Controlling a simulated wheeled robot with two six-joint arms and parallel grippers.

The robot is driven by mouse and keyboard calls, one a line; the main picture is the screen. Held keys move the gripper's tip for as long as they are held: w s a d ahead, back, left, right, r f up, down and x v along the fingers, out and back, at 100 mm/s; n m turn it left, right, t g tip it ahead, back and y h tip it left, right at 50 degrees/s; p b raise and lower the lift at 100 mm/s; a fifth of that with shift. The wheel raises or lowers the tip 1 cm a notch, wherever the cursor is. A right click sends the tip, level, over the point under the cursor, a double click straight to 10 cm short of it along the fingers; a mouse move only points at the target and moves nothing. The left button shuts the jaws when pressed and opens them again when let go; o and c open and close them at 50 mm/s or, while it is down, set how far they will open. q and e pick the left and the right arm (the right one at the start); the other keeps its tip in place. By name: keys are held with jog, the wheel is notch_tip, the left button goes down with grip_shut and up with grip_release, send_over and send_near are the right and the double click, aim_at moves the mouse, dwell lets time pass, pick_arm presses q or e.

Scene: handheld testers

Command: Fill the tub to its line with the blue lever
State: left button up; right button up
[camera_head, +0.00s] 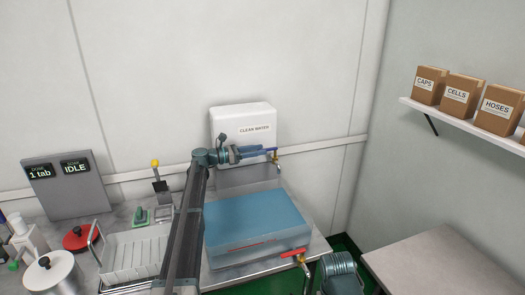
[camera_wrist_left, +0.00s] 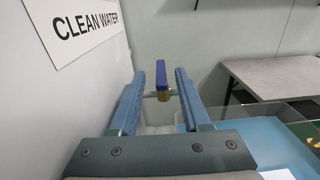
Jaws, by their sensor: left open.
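The blue lever (camera_wrist_left: 154,75) sits on a brass tap at the white clean water tank (camera_head: 240,118). My left gripper (camera_head: 266,152) is open at the tap. In the left wrist view its fingers stand on either side of the lever, with a gap to each. The clear tub (camera_head: 290,240) stands below the tap and holds blue water (camera_head: 255,215). A red line (camera_head: 250,244) marks its front wall; I cannot tell exactly how the water level compares with it. My right gripper (camera_head: 338,266) is at the lower edge, right of the tub; its jaws are unclear.
A red-handled tap (camera_head: 293,254) sticks out from the tub's front. Left are a white rack (camera_head: 135,258), a yellow-knobbed lever (camera_head: 156,165) and a display panel (camera_head: 65,185) reading IDLE. A shelf with boxes (camera_head: 460,95) hangs right, above a bare table (camera_head: 440,268).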

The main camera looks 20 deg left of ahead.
pick_arm(q)
jog(key=v, duration=1.1)
jog(key=shift+a, duration=0.2)
jog(key=shift+s, duration=0.15)
jog(key=shift+f, duration=0.1)
